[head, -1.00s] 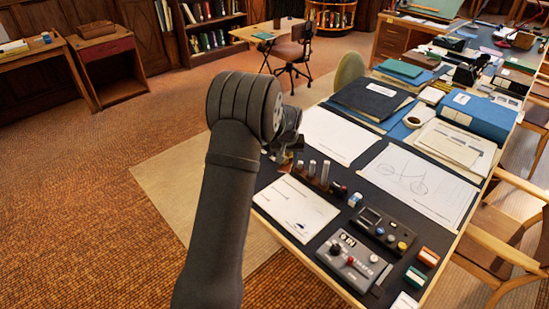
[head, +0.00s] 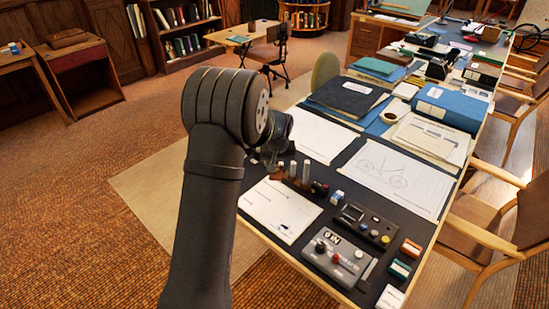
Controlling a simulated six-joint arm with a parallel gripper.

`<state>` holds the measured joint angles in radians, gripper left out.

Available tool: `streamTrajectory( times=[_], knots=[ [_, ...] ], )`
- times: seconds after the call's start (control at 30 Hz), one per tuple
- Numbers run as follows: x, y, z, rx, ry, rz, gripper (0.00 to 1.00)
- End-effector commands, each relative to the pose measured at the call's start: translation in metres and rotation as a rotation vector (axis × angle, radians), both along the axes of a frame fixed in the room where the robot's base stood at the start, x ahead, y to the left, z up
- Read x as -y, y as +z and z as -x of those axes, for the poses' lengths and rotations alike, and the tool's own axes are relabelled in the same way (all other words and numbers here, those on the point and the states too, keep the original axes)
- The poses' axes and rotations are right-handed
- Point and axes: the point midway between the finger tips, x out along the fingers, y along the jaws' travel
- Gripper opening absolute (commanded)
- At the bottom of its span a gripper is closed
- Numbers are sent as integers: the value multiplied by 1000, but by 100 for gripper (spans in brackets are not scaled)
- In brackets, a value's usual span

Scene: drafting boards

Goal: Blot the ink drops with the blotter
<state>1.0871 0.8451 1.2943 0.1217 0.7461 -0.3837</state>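A white sheet (head: 280,210) with a few small dark marks lies at the near left edge of the dark desk mat; the marks are too small to tell as ink drops. My gripper (head: 268,163) is just beyond the sheet's far left corner, low over the desk and partly hidden behind my own arm. Its fingers are too small and dark to tell open from shut. A small brown object (head: 277,172) shows just below it, beside several upright grey cylinders. I cannot tell whether it is the blotter or whether my gripper touches it.
A control box (head: 335,258) with knobs and a second dark device (head: 368,226) stand right of the sheet. A bicycle drawing (head: 397,178) lies farther right. Folders and a blue binder (head: 450,106) crowd the far desk. A wooden chair (head: 500,230) stands at the right.

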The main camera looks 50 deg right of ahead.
Motion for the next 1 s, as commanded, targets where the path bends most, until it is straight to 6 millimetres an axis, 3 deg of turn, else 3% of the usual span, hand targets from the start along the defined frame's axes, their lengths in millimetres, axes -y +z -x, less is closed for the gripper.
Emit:
streamTrajectory(
  times=[0.2,0.43,0.6,1.0],
  knots=[
    [-38,-19,59,0,-2,-2,24],
    [-76,-32,104,-5,-4,4,23],
    [-89,-37,117,-9,-4,6,23],
    [-91,-58,118,-10,-4,5,23]
  ],
)
